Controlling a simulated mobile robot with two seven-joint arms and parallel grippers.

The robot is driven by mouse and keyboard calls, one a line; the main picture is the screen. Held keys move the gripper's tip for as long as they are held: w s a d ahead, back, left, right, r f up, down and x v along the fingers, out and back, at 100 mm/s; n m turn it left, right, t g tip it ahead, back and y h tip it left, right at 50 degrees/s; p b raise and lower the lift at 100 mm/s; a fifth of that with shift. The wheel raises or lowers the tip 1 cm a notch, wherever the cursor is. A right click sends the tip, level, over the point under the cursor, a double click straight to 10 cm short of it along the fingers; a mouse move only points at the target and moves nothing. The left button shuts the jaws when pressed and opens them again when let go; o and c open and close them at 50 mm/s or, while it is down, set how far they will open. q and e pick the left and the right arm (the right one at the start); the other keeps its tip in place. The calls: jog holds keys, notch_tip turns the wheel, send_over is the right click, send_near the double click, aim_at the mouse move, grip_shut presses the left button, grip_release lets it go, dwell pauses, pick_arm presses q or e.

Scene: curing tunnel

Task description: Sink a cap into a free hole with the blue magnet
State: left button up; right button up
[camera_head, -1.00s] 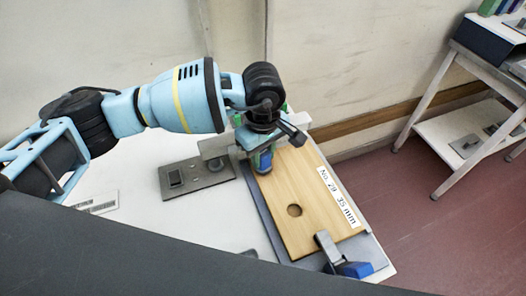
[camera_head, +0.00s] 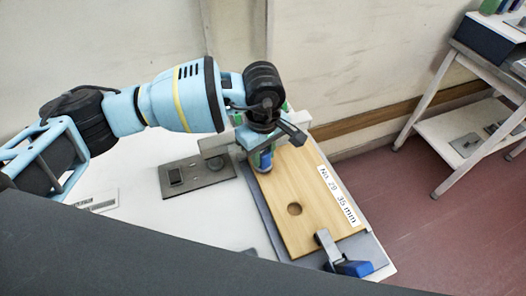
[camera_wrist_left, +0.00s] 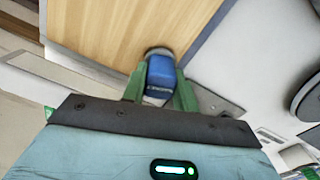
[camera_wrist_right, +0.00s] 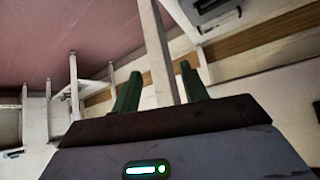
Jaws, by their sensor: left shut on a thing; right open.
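My left gripper (camera_wrist_left: 160,88) is shut on the blue magnet (camera_wrist_left: 161,72), which stands between its green fingers. In the head view the left gripper (camera_head: 263,150) is over the far left part of the wooden board (camera_head: 285,180), with the magnet's lower end at or just above the board. A greyish rim shows at the magnet's far end in the left wrist view; I cannot tell whether it is a cap. One dark round hole (camera_head: 295,209) shows in the board, nearer the clamp. My right gripper (camera_wrist_right: 162,84) is open and empty, away from the board.
A clamp with a blue handle (camera_head: 350,268) stands at the board's near end. A white label (camera_head: 338,196) reads about "No. 28 35 mm". A dark plate (camera_head: 205,185) lies left of the board. A grey trolley (camera_head: 465,125) stands at the right.

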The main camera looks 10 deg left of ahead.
pick_arm(q)
jog(key=shift+w+d+f, duration=0.1)
jog(key=shift+d, duration=0.05)
pick_arm(e)
jog(key=shift+s+f, duration=0.1)
jog(key=shift+f, duration=0.05)
jog(key=shift+a, duration=0.15)
dwell(0.3)
pick_arm(q)
jog(key=shift+r+p, duration=0.6)
jog(key=shift+r, duration=1.5)
jog(key=shift+r+p, duration=0.45)
jog(key=shift+r, duration=1.05)
pick_arm(e)
jog(key=shift+t, duration=0.5)
jog(key=w+r, duration=0.3)
jog(key=shift+w+r, duration=0.1)
jog(key=shift+r, duration=0.3)
